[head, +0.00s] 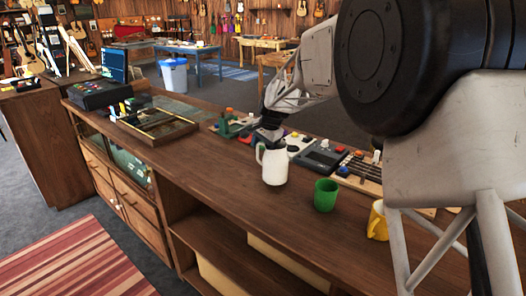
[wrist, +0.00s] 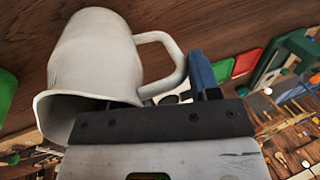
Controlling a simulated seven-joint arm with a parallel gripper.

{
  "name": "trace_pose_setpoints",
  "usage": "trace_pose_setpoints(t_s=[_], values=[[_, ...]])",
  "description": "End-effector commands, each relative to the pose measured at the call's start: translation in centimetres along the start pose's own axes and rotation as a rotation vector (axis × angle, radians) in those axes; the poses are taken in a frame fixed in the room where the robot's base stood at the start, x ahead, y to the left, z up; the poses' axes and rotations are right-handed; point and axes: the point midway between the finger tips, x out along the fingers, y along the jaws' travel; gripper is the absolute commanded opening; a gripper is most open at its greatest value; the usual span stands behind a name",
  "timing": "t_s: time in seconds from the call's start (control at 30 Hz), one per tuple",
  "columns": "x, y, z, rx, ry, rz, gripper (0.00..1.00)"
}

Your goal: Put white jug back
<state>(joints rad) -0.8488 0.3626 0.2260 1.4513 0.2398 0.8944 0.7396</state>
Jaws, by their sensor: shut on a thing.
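The white jug (head: 274,167) is upright at the middle of the wooden counter in the head view, its handle on the left. I cannot tell whether its base touches the counter. My gripper (head: 268,142) comes down from above and is shut on the jug near its top. In the wrist view the jug (wrist: 92,58) fills the upper left, its rim close to my gripper (wrist: 190,95) and its handle beside a blue finger. The exact contact is partly hidden.
A green cup (head: 326,195) stands right of the jug, and a yellow mug (head: 378,221) farther right, near my arm. Pedals and small devices (head: 321,157) line the counter's back edge. A wooden tray (head: 157,124) lies to the left. The counter (head: 215,160) is clear left of the jug.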

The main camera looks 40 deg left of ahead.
Motion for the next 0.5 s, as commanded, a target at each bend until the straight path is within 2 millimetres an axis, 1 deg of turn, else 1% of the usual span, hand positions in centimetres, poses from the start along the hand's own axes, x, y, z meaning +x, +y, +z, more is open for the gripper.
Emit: trace_pose_setpoints(t_s=[0.1,0.2,0.5], values=[[1.1,0.3,0.0,0.000,0.000,0.000,0.00],[1.6,0.5,0.0,0.000,0.000,0.000,0.00],[1.6,0.5,0.0,0.000,0.000,0.000,0.00]])
